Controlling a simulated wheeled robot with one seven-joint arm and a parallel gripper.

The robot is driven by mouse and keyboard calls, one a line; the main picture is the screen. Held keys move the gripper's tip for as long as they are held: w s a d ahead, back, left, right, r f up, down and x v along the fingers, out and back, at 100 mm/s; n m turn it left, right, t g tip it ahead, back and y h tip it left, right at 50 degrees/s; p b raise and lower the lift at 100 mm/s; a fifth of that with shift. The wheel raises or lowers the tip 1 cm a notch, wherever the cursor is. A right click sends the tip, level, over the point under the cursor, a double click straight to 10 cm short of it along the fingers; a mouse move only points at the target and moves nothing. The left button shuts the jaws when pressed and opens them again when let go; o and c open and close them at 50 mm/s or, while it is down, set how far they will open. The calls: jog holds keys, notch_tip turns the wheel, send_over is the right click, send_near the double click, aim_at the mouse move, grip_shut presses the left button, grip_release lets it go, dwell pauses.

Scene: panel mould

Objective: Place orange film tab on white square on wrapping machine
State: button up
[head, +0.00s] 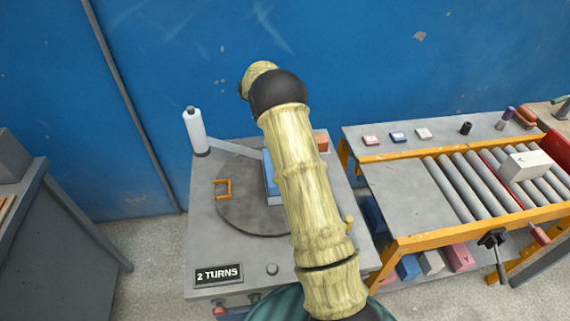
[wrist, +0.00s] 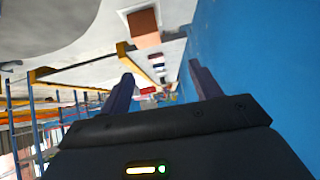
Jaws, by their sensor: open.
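The wrapping machine (head: 210,258) has a round dark turntable (head: 243,222) with a blue box (head: 268,172) on it, partly hidden by my arm. A pale film strip (head: 228,149) runs from the white roll (head: 194,129) toward the box. The orange tab (head: 321,141) is at the machine's back right, just right of my arm. In the wrist view the orange tab (wrist: 144,24) lies on the white square (wrist: 126,12), whose pale edge shows around it. My gripper (wrist: 161,69) is open with nothing between its fingers, apart from the tab. The head view hides it behind my arm.
A blue wall (head: 370,60) stands close behind. On the right is a roller conveyor (head: 465,185) with a yellow frame and a white box (head: 525,165). Small blocks lie on its back shelf. A grey cabinet (head: 60,235) is at left.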

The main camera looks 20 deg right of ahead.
jog(key=w+a+r+n+t, duration=0.2)
jog(key=w+r+n+t, duration=0.25)
jog(key=r+t, duration=0.35)
jog(key=s+a+r+n+t+y, duration=0.3)
jog(key=s+a+n+t+y, duration=0.15)
jog(key=a+n, duration=0.4)
jog(key=s+a+f+n+g+y, duration=0.2)
jog(key=s+a+y, duration=0.1)
jog(key=s+a, duration=0.35)
jog(key=s+a+f+n+g+y, duration=0.2)
jog(key=s+a, duration=0.3)
jog(key=s, duration=0.3)
jog(key=s+f+n+g, duration=0.3)
jog(key=s+g, duration=0.1)
jog(key=s, duration=1.2)
jog(key=shift+a+f, duration=0.2)
jog(key=shift+w+g, duration=0.1)
jog(key=shift+g, duration=0.15)
